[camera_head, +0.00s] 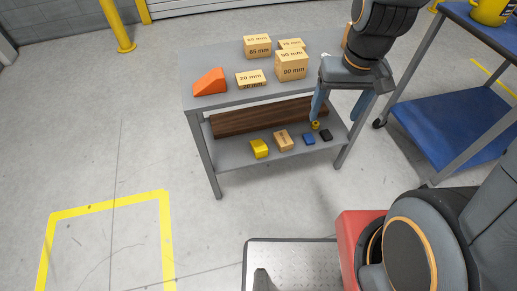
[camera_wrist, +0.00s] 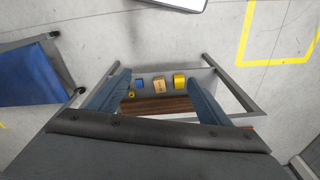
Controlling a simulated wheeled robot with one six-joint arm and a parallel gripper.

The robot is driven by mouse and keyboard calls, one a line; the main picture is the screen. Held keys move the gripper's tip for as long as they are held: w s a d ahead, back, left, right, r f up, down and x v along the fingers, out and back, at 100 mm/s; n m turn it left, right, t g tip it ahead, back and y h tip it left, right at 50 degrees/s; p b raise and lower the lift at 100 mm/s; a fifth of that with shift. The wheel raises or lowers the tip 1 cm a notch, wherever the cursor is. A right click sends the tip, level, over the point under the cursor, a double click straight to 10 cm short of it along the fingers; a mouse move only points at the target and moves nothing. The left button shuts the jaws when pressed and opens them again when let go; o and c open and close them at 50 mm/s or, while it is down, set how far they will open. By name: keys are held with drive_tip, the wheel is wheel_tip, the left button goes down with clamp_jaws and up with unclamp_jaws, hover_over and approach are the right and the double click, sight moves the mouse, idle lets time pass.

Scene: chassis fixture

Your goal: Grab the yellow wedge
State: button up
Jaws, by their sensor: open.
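The yellow wedge (camera_head: 260,148) sits on the lower shelf of the grey table, at the left end of a row of small items. It also shows in the wrist view (camera_wrist: 179,80), right of centre and between my fingers in the picture; its sloped shape is too small to make out clearly. My gripper (camera_head: 336,118) is open and empty, fingers pointing down by the table's right front edge. It is right of the wedge and apart from it. In the wrist view both fingers (camera_wrist: 157,73) show wide apart.
The table top (camera_head: 225,97) holds an orange wedge (camera_head: 210,82) and several labelled wooden blocks (camera_head: 291,66). Beside the yellow wedge are a wooden block (camera_head: 283,140), a blue block (camera_head: 308,139), a black block (camera_head: 326,135) and a small yellow piece (camera_head: 315,125). A blue cart (camera_head: 440,105) stands right.

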drive_tip(key=w+a+f+n+b, duration=0.1)
drive_tip(key=w+a+f+b, duration=0.2)
drive_tip(key=w+f+b, duration=0.4)
drive_tip(key=w+a+f+t+b, duration=0.1)
drive_tip(key=w+a+f+b, duration=0.15)
drive_tip(key=f+b, duration=0.45)
drive_tip(key=w+a+f+n+b, duration=0.1)
drive_tip(key=w+a+f+b, duration=0.3)
drive_tip(key=f, duration=0.6)
drive_tip(key=n+t+y+b, duration=0.1)
drive_tip(key=t+b, duration=0.1)
drive_tip(key=b, duration=1.6)
approach(259, 145)
drive_tip(key=x, duration=0.3)
drive_tip(key=shift+s+d+f, duration=0.1)
drive_tip(key=shift+s+d, duration=0.05)
drive_tip(key=shift+s, duration=0.1)
drive_tip(key=shift+b+x, duration=2.7)
drive_tip(key=shift+x, duration=1.2)
drive_tip(key=shift+w, duration=0.15)
drive_tip(key=shift+c, duration=0.2)
drive_tip(key=c, duration=1.4)
